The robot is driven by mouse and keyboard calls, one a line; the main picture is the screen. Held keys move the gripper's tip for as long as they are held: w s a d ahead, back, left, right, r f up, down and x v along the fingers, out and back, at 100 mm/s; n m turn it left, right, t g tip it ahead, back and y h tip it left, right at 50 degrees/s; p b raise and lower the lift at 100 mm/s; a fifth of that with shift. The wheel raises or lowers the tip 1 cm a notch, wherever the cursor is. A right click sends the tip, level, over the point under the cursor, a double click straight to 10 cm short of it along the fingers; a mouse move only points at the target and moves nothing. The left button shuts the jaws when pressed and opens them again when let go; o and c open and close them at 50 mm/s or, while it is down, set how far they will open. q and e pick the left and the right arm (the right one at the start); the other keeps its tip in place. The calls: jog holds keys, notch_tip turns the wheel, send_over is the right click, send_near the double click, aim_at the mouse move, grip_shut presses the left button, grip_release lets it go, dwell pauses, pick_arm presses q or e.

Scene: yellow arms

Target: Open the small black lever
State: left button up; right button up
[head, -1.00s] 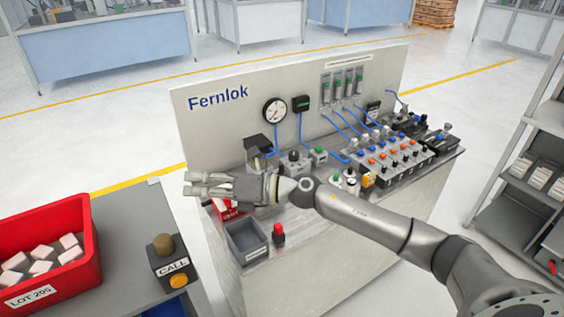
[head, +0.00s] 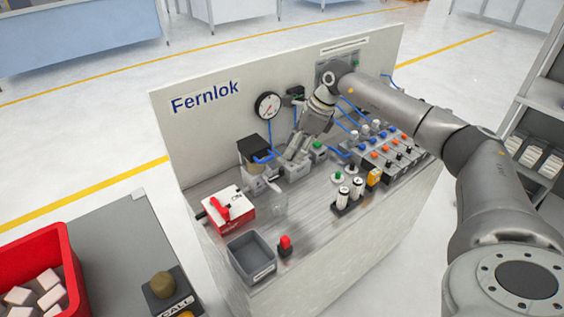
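My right gripper (head: 293,158) points down at the small grey box (head: 296,173) on the bench, between the black-hooded unit and the green button. Its two fingers show apart, with the tips close over the box. The dark part seen earlier on top of this box, perhaps the small black lever, is hidden by the fingers now. I cannot tell whether the fingers touch it. My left gripper is not in view.
A red-and-white box with a red handle (head: 228,208), a grey bin (head: 250,256) and a red button (head: 285,245) stand at the front left. A black-hooded unit (head: 254,150) is left of the gripper. The Fernlok panel (head: 205,130) with a gauge (head: 268,106) stands behind.

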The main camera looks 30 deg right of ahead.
aim_at(282, 169)
jog(key=p+x, duration=0.1)
jog(key=x, duration=0.4)
jog(key=shift+w+a+f, duration=0.1)
jog(key=shift+a+f, duration=0.05)
jog(key=p+x, duration=0.1)
jog(key=x, duration=0.1)
jog(key=shift+w+f, duration=0.15)
jog(key=shift+f, duration=0.1)
jog(key=shift+a+f, duration=0.1)
jog(key=shift+f, duration=0.05)
jog(key=c, duration=0.5)
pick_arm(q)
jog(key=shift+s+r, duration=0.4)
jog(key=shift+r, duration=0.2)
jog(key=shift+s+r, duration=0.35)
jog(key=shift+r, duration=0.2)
pick_arm(e)
grip_shut()
